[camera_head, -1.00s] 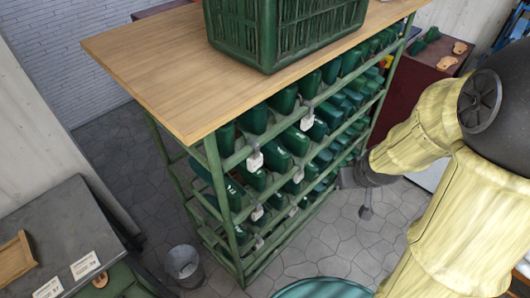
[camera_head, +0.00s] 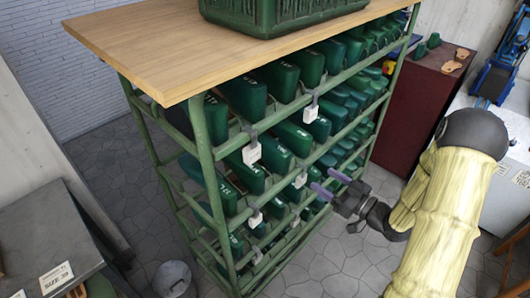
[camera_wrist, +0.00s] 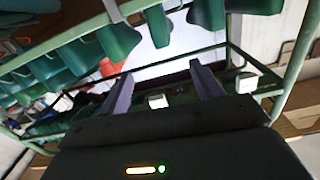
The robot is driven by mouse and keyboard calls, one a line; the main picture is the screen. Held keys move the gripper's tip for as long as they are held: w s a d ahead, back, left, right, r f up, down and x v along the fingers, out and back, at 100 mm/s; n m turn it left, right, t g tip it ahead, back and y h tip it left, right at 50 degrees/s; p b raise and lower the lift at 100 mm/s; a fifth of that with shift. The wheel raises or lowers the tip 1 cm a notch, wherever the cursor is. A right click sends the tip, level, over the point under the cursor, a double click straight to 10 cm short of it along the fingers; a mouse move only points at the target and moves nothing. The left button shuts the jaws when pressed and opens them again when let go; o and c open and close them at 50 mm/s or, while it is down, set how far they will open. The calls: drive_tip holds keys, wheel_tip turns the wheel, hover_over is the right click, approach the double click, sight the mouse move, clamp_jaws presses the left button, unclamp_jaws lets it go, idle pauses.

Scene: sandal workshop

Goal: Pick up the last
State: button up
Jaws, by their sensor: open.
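Many dark green shoe lasts (camera_head: 293,137) lie in rows on a green metal rack (camera_head: 207,160); which one is meant cannot be told. My gripper (camera_head: 322,179) is open and empty, in front of the rack's right part at a lower row, its purple fingers pointing at the rack. In the wrist view my gripper (camera_wrist: 160,70) has a gap between its fingers with no last in it. Green lasts (camera_wrist: 118,40) hang over a rail above the fingers there. A white tag (camera_wrist: 157,101) shows between the fingers.
White tags (camera_head: 251,153) hang from the rack's rails. A wooden top (camera_head: 150,45) carries a green crate (camera_head: 270,20). A grey table (camera_head: 45,245) and a bin (camera_head: 173,280) stand at left. A dark red cabinet (camera_head: 420,110) stands behind right. Floor before the rack is clear.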

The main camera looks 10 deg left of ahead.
drive_tip(key=shift+a+r, duration=0.1)
drive_tip(key=p, duration=0.1)
approach(281, 152)
drive_tip(key=w+a, duration=0.1)
drive_tip(key=w, duration=0.1)
drive_tip(key=w+a+f, duration=0.1)
drive_tip(key=w+a, duration=0.1)
drive_tip(key=shift+w+a+f, duration=0.1)
drive_tip(key=shift+w+a, duration=0.1)
drive_tip(key=shift+a, duration=0.05)
drive_tip(key=shift+s, duration=0.1)
drive_tip(key=shift+a, duration=0.1)
drive_tip(key=shift+p+x, duration=0.35)
drive_tip(key=shift+x, duration=2.15)
drive_tip(key=shift+f, duration=0.1)
drive_tip(key=c, duration=1.1)
drive_tip(key=shift+o, duration=0.2)
